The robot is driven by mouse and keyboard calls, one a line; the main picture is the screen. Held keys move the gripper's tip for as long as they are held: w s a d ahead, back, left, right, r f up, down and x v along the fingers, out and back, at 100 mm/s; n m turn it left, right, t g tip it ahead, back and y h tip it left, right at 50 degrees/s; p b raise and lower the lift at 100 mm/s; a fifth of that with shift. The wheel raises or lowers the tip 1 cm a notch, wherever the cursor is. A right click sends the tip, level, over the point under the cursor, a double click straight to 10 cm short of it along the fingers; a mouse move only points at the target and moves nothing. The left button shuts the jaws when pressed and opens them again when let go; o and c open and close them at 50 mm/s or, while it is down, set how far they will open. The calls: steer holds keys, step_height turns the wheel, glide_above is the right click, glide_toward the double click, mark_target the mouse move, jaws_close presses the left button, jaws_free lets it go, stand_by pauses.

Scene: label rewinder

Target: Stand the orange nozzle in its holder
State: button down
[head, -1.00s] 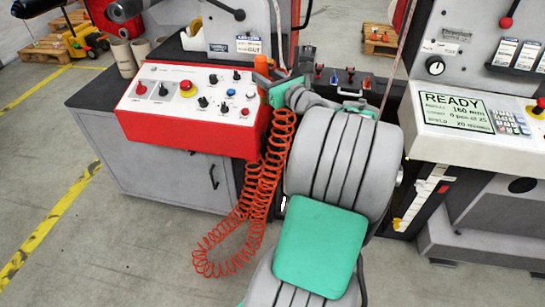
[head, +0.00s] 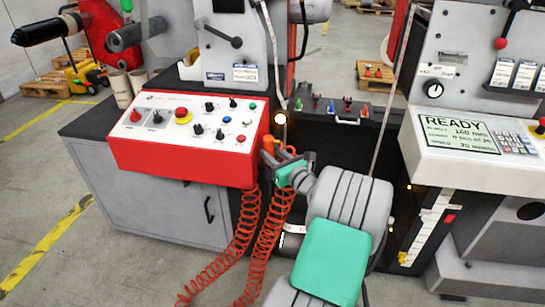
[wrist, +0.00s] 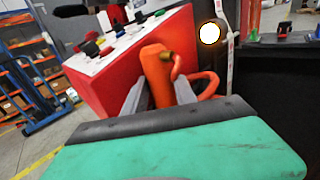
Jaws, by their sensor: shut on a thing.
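The orange nozzle (head: 268,146) is in my gripper (head: 276,160), just off the right end of the red control panel. In the wrist view the nozzle (wrist: 156,72) stands roughly upright between the two grey fingers of my gripper (wrist: 160,92), which are shut on it. A brass-coloured fitting and a bent orange hose end show on its right side. An orange coiled hose (head: 268,235) hangs below my gripper. The nozzle's lower end is hidden behind my gripper. I cannot clearly make out the holder in either view.
The red control panel (head: 150,158) with knobs is close on the left, above a grey cabinet (head: 140,205). A bright round disc (head: 281,118) is just above my gripper. A dark rack with small coloured tools (head: 330,105) is behind. The READY console (head: 460,135) is at the right.

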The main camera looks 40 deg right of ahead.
steer(key=shift+r, duration=0.1)
steer(key=c, duration=1.3)
jaws_free()
